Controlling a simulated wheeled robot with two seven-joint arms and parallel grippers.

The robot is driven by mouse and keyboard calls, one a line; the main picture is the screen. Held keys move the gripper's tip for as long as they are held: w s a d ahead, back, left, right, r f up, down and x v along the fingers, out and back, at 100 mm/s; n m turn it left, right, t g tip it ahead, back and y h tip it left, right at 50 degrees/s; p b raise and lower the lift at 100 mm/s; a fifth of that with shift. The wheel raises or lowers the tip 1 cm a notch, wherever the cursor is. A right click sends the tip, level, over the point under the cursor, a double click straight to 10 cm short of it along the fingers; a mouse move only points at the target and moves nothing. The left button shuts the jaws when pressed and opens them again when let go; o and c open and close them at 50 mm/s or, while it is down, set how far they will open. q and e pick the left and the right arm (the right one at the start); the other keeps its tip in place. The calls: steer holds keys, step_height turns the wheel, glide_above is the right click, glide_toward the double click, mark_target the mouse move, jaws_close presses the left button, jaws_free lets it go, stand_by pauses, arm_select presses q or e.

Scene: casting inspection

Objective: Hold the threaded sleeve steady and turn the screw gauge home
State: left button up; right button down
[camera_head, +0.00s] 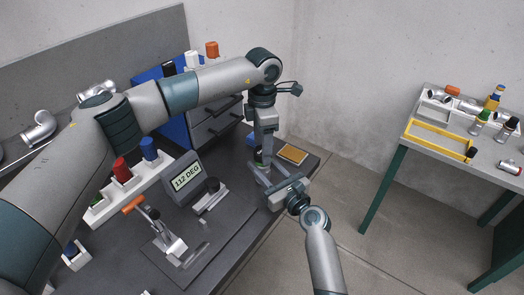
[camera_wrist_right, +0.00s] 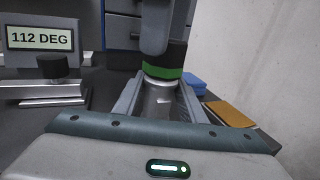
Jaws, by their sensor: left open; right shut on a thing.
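The silver threaded sleeve (camera_wrist_right: 160,100) stands upright between the fingers of my right gripper (camera_wrist_right: 158,105), which is shut on it. The screw gauge (camera_wrist_right: 163,73), with a black head and a green band, sits on top of the sleeve; its green band also shows in the head view (camera_head: 258,158). Whether a gap remains under the band is too small to tell. My left gripper (camera_head: 262,150) points down from above, open, with a finger in front of the gauge's black head. Its far finger is hidden. My right gripper (camera_head: 268,178) comes in low from the front.
A display (camera_head: 187,177) reads 112 DEG. Beside it are a black-knobbed metal fixture (camera_head: 211,194) and an orange-handled clamp (camera_head: 160,230). A yellow-brown pad (camera_head: 293,154) lies behind the grippers, near a blue block (camera_wrist_right: 192,82). A second table (camera_head: 440,140) stands right, across open floor.

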mark_target(263, 171)
arm_select(q)
steer(key=shift+f, duration=0.1)
steer(key=shift+c, duration=0.4)
steer(key=shift+r+n, duration=1.7)
steer(key=shift+f, duration=0.15)
steer(key=shift+w+f, duration=0.1)
steer(key=shift+f, duration=3.8)
steer(key=c, duration=1.1)
steer(key=shift+d+m, duration=0.1)
steer(key=shift+m, duration=1.6)
